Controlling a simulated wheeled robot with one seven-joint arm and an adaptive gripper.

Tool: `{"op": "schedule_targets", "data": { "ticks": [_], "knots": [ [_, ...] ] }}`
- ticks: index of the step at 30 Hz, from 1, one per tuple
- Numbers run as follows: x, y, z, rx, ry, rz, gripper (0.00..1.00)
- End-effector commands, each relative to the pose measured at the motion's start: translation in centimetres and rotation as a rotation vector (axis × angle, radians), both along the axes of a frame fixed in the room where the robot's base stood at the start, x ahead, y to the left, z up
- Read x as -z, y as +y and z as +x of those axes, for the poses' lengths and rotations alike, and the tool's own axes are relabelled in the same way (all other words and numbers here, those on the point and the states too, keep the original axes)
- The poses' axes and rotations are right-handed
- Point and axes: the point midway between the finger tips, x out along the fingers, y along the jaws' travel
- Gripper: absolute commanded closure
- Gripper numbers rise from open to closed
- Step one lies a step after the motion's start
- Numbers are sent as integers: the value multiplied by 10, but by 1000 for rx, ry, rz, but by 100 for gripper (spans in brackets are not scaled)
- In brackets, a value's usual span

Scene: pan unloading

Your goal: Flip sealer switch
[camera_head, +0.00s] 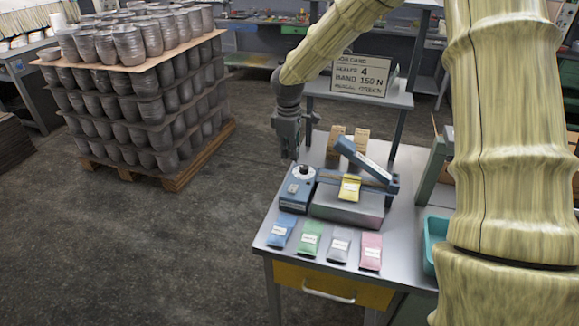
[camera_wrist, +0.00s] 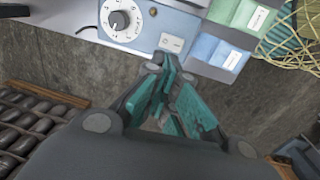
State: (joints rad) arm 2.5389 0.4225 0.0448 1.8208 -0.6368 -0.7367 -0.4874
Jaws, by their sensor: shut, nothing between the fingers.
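The sealer's blue control box (camera_head: 297,190) stands on the table, with a round dial and a small white switch (camera_head: 292,188) on its face. In the wrist view the white rocker switch (camera_wrist: 171,42) sits beside the dial (camera_wrist: 118,20). The sealer (camera_head: 345,208) has its blue lid arm (camera_head: 366,163) raised and a yellow pouch (camera_head: 350,188) on its bed. My gripper (camera_head: 290,155) hangs fingers down above the far side of the box, apart from it. Its fingers (camera_wrist: 168,68) are shut and empty, close to the switch in the wrist view. I cannot tell which way the switch is set.
Blue (camera_head: 281,232), green (camera_head: 310,238), grey (camera_head: 339,245) and pink (camera_head: 371,252) pouches lie along the table's front. A job card (camera_head: 362,77) stands behind. A teal bin (camera_head: 431,244) is at the right. A loaded pallet (camera_head: 172,180) stands on the floor at left.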

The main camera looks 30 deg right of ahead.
Motion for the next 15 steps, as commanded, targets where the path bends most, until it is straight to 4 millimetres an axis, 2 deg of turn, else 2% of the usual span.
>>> {"op": "schedule_targets", "data": {
  "ticks": [7, 15],
  "knots": [
    [-26, -2, 2, 0, -1, 0, 100],
    [-33, -3, 2, 0, 0, 0, 100]
  ]
}}
